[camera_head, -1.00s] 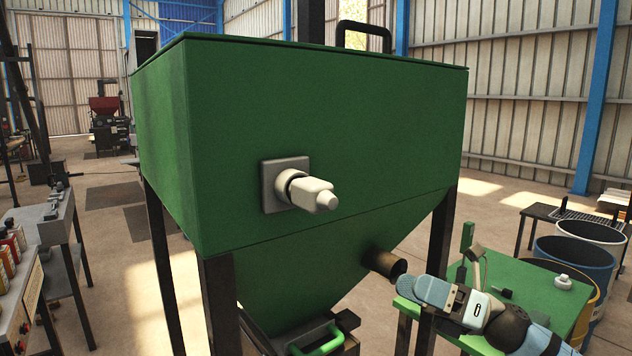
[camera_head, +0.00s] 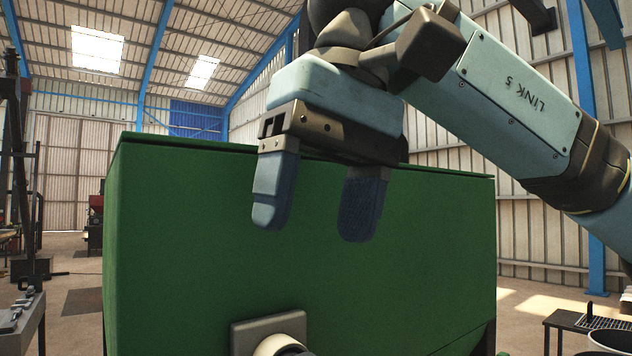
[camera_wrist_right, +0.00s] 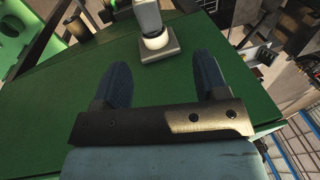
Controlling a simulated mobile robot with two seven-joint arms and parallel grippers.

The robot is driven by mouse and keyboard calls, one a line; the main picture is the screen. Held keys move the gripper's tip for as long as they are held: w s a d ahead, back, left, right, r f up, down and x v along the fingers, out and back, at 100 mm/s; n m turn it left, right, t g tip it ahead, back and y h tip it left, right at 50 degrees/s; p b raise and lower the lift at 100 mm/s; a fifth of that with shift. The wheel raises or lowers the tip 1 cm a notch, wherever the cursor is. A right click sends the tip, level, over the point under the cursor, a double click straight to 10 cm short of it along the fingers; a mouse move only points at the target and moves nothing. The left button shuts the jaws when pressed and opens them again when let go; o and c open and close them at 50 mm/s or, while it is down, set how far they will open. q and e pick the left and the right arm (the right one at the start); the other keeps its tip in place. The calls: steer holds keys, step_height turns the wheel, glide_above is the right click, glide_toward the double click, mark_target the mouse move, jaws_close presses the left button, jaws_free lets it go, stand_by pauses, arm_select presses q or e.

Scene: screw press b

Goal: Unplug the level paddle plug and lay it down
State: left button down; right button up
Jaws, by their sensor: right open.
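The level paddle plug is a pale housing on a square grey plate (camera_head: 245,338) on the front wall of the green hopper (camera_head: 200,260). Only its top edge (camera_head: 280,346) shows in the head view, cut off by the lower border. In the right wrist view the plug body (camera_wrist_right: 147,14), its white collar (camera_wrist_right: 155,41) and the plate stand ahead of the fingers. My right gripper (camera_head: 315,225) is open and empty. It points down in front of the hopper's upper wall, above the plug and apart from it. My left gripper is not in view.
The hopper's top rim (camera_head: 450,172) runs behind my right gripper. A dark pipe stub (camera_wrist_right: 78,28) sticks out of the hopper in the right wrist view. The space before the hopper wall looks clear.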

steer(key=shift+n+t+h, duration=0.4)
steer(key=shift+t+h, duration=0.3)
steer(key=shift+t, duration=0.1)
steer(key=f, duration=0.8)
steer(key=a+f+b, duration=0.1)
steer(key=f, duration=0.2)
steer(key=shift+w+f, duration=0.3)
steer(key=shift+f, duration=0.1)
steer(key=c, duration=1.1)
steer(key=shift+d, duration=0.1)
steer(key=shift+s+d, duration=0.55)
steer(key=shift+s, duration=0.3)
